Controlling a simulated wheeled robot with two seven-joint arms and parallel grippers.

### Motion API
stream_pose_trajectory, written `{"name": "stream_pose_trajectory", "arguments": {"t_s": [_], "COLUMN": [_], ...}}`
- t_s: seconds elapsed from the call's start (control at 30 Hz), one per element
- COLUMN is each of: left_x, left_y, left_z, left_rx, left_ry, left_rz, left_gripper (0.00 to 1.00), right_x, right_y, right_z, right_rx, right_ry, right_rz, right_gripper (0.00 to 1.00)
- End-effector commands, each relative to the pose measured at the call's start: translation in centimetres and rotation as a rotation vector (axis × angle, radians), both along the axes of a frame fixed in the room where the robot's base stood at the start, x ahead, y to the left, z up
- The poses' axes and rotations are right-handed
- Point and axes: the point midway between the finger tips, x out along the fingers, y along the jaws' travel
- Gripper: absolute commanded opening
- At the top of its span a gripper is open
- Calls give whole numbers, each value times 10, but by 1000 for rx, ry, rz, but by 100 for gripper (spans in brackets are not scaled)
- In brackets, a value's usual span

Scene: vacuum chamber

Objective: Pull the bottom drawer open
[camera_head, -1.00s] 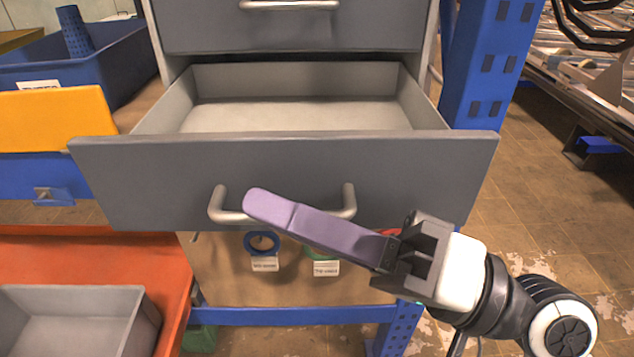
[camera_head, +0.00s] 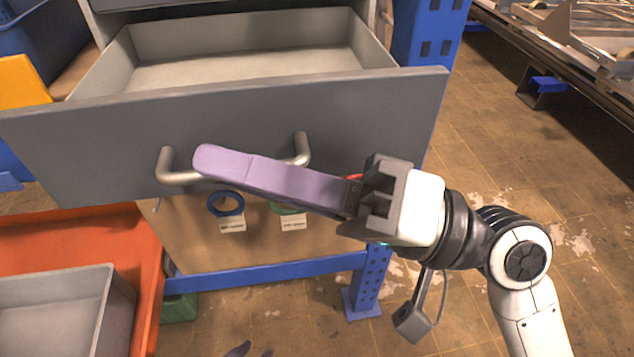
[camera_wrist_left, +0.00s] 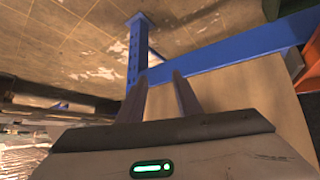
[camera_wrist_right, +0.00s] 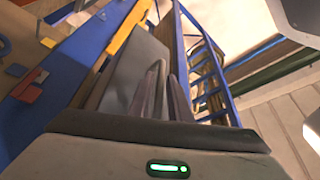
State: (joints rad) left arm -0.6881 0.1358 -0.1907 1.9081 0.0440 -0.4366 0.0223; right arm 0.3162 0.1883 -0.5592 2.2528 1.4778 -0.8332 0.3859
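The bottom drawer (camera_head: 350,115) is grey and stands open, its empty inside showing in the head view. Its metal bar handle (camera_head: 178,178) is on the front. My right gripper (camera_head: 208,163) is at the handle, one purple finger lying across the bar; the other finger is hidden in the head view. In the right wrist view its fingers (camera_wrist_right: 168,88) are close together around the bar. My left gripper (camera_head: 252,350) shows only as dark fingertips at the bottom edge of the head view. In the left wrist view its fingers (camera_wrist_left: 163,92) are apart and empty.
Another grey drawer front is just above. Below are a brown board with a blue ring (camera_head: 226,203), and a blue rail (camera_head: 290,267) with a post. An orange tray (camera_head: 148,250) with a grey bin (camera_head: 118,300) is at lower left.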

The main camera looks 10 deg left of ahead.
Motion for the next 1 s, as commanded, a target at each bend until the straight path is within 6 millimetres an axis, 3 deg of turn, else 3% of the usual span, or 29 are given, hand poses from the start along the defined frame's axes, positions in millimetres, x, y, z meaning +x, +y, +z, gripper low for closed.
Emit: {"name": "stream_pose_trajectory", "arguments": {"t_s": [0.3, 0.5, 0.7, 1.0], "left_x": [1, 5, 7, 7], "left_y": [-1, -7, -11, -11], "left_z": [-24, -26, -24, -23], "left_rx": [2, -2, -6, -5], "left_ry": [1, -10, -12, -13], "left_rz": [-5, -15, -19, -18], "left_gripper": [31, 31, 31, 31], "right_x": [-1, -2, -3, -3], "right_y": [-55, -86, -97, -97], "right_z": [-18, -22, -21, -21], "right_rx": [-5, -3, -1, -1], "right_ry": [0, 1, -1, 0], "right_rz": [-2, 0, 1, 2], "right_gripper": [17, 17, 17, 17]}}
